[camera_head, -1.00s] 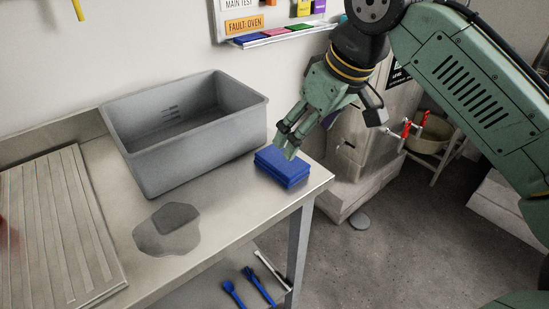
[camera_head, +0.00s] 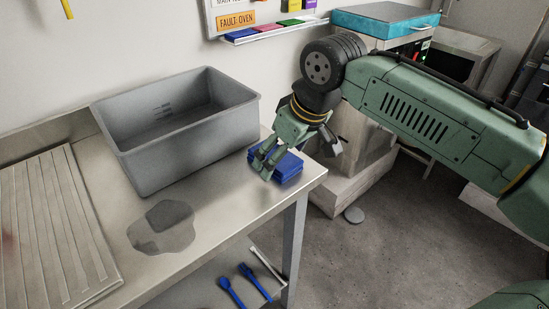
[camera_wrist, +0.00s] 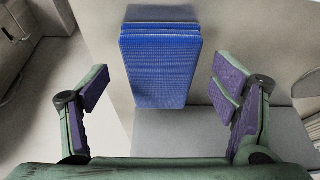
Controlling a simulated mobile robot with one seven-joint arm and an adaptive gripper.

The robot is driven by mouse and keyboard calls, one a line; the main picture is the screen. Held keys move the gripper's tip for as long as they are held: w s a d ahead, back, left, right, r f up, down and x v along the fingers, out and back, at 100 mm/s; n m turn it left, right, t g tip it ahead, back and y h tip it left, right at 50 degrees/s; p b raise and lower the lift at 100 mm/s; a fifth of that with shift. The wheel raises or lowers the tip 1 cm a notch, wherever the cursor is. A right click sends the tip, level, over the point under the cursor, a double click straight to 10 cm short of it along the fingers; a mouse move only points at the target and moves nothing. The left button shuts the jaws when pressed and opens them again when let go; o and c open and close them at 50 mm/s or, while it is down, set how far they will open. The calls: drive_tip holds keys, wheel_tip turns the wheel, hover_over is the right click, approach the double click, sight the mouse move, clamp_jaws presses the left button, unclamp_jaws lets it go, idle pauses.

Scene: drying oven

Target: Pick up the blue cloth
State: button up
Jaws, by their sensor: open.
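The blue cloth (camera_head: 288,169) is a folded, layered stack lying near the right end of the metal table, beside the grey tub. In the wrist view the cloth (camera_wrist: 160,68) lies ahead of and between my spread fingers, apart from both. My gripper (camera_head: 264,172) points down at the cloth's left side in the head view and hides part of it. In the wrist view my gripper (camera_wrist: 165,95) is open and empty, with purple pads on both fingers.
The grey tub (camera_head: 190,150) stands just left of the cloth. A puddle-like patch (camera_head: 164,230) lies on the table (camera_head: 215,225) in front of it. A ribbed board (camera_head: 55,230) is at the left. Blue utensils (camera_head: 254,280) lie on the lower shelf.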

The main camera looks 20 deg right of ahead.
sight(283, 163)
drive_tip(key=shift+c, duration=0.4)
drive_tip(key=c, duration=1.1)
drive_tip(key=shift+r, duration=0.1)
drive_tip(key=shift+c, duration=0.2)
drive_tip(key=shift+r, duration=0.45)
drive_tip(key=shift+s+a+r, duration=0.1)
drive_tip(key=shift+s+r, duration=0.15)
drive_tip(key=shift+r, duration=0.35)
drive_tip(key=shift+s+a+r, duration=0.1)
drive_tip(key=shift+s+r, duration=0.15)
drive_tip(key=shift+r, duration=0.35)
drive_tip(key=s+a+b, duration=0.1)
drive_tip(key=s+a, duration=0.1)
drive_tip(key=s, duration=0.5)
drive_tip(key=s+a+r+b, duration=0.1)
drive_tip(key=s+a, duration=0.1)
drive_tip(key=s, duration=0.5)
drive_tip(key=shift+s+a+r, duration=0.15)
drive_tip(key=shift+a+r, duration=0.05)
drive_tip(key=shift+r, duration=0.05)
drive_tip(key=o, duration=0.5)
drive_tip(key=c, duration=0.4)
